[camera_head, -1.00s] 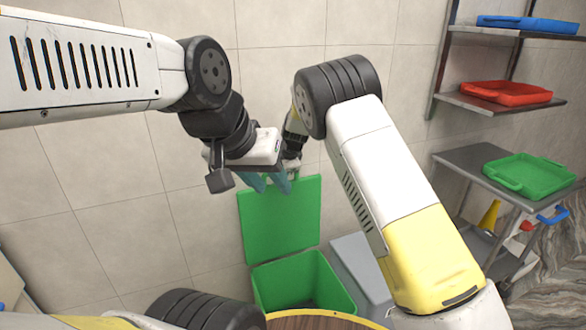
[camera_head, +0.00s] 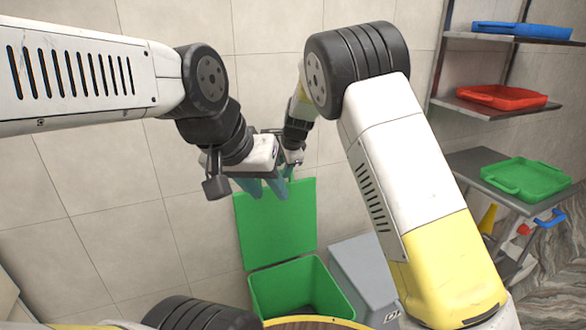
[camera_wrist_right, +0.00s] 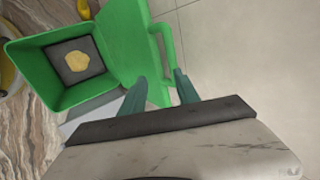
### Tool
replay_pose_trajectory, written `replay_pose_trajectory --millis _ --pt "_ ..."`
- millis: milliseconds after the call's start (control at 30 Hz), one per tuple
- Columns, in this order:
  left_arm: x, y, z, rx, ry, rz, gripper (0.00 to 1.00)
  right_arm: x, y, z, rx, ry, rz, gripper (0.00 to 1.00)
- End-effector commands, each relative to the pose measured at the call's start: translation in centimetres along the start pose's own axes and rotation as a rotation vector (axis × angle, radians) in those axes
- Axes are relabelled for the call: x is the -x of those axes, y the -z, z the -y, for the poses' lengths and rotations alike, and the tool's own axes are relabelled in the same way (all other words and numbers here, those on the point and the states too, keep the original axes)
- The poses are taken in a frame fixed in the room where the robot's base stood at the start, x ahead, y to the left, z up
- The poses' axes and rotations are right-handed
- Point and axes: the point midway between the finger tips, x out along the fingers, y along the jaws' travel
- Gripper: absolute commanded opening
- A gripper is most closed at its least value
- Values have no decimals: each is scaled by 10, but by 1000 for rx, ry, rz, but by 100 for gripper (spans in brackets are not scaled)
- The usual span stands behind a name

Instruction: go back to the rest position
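My left gripper (camera_head: 264,188) hangs in the middle of the head view, in front of the raised green lid. Its two teal fingers are apart with nothing between them. My right gripper (camera_head: 291,172) is just behind and above it, partly hidden by the left one. In the right wrist view my right gripper (camera_wrist_right: 160,92) shows its two teal fingers apart and empty, over the lid's handle side. Whether the fingers touch the lid cannot be told.
A green bin (camera_head: 348,314) stands open below, its lid (camera_head: 275,230) upright. A flat yellowish piece (camera_wrist_right: 78,61) lies inside. A grey bin (camera_head: 365,270) is beside it. Shelves at right hold blue (camera_head: 520,30), red (camera_head: 505,97) and green (camera_head: 527,178) trays. A round wooden top (camera_head: 310,323) is at the bottom.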

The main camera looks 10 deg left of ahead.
Motion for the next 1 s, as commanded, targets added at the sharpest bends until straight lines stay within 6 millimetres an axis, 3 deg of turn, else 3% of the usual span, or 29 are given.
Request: replay_pose_trajectory --millis 300,433,567,667,833,1000 --pt "0 0 0 0 0 0 36 3 1 0 0 1 1 38" --pt "0 0 0 0 0 0 36 24 16 -3 14 3 11 38" --pt "0 0 0 0 0 0 36 77 47 -19 67 8 36 38" --pt "0 0 0 0 0 0 36 128 70 -41 140 16 60 38" --pt "0 0 0 0 0 0 36 209 95 -90 299 38 79 38" --pt "0 0 0 0 0 0 36 281 105 -149 487 61 65 38"
